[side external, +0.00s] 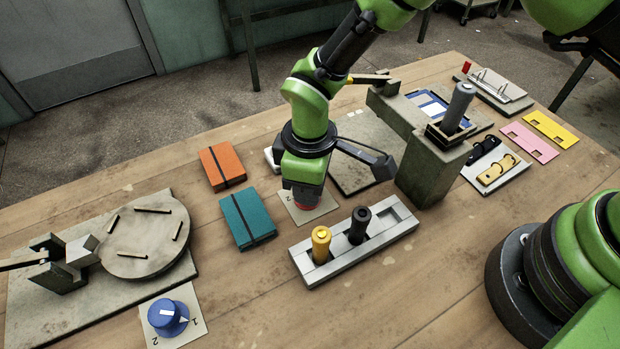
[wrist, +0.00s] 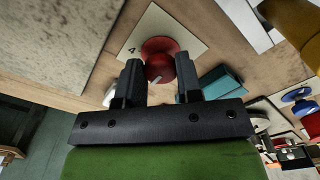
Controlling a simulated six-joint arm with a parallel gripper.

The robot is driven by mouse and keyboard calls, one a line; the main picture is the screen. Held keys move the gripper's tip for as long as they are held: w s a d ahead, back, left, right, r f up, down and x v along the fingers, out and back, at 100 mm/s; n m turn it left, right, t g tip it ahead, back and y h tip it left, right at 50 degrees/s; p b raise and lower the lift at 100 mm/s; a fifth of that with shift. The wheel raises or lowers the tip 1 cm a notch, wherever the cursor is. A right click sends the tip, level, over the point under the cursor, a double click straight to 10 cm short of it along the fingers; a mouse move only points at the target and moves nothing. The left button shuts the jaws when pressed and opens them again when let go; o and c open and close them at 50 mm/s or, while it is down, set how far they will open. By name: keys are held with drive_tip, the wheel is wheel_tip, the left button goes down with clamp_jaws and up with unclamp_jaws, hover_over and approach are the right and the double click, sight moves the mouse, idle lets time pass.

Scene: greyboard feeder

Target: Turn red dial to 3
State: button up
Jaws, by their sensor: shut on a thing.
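The red dial (wrist: 159,47) stands on a pale square plate (wrist: 172,22) in the wrist view. A white pointer mark shows on the dial, and the number 4 is readable on the plate. My gripper (wrist: 159,70) is shut on the dial, one finger on each side. In the side view my gripper (side external: 305,196) comes down over the dial, and only a little red (side external: 306,207) shows below it. The plate (side external: 325,209) there carries a visible 2. The dial's exact setting cannot be told.
A grey rack (side external: 342,255) with a yellow and a black peg stands close in front. Teal (side external: 248,219) and orange (side external: 222,166) notebooks lie to the left. A blue dial (side external: 167,316) is at front left. A grey block with a lever (side external: 433,170) rises to the right.

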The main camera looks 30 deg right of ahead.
drive_tip(key=shift+m, duration=0.3)
drive_tip(key=o, duration=0.9)
drive_tip(key=shift+o, duration=0.2)
wheel_tip(320, 180, up, 10)
idle(0.3)
